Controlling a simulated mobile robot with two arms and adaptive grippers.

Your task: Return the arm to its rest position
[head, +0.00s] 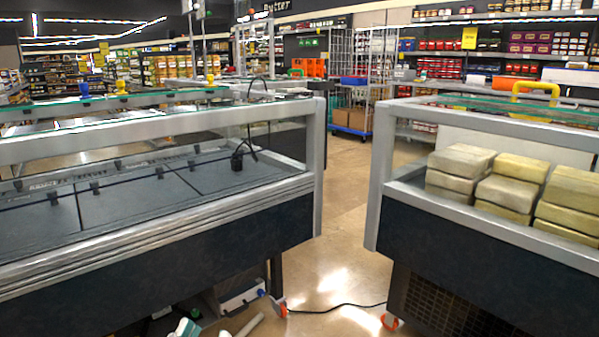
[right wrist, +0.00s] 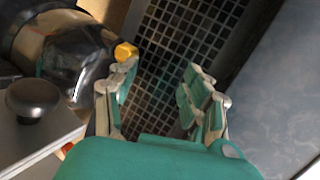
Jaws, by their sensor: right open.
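In the right wrist view, my right gripper (right wrist: 165,80) is open, its teal-padded fingers apart with nothing between them. On the left of that view is what looks like the vacuum pump (right wrist: 75,60), with a dark glassy rounded part and a yellow-orange cap (right wrist: 125,51) close to the left finger; I cannot tell if they touch. A white unit (head: 240,296) sits low under the left display case.
An empty glass display case (head: 150,255) stands left, and a case (head: 480,270) with pale blocks (head: 507,192) stands right. Floor (head: 340,215) shows between them, with a black cable (head: 345,307) across it. A dark grille (right wrist: 185,40) lies beyond my right fingers.

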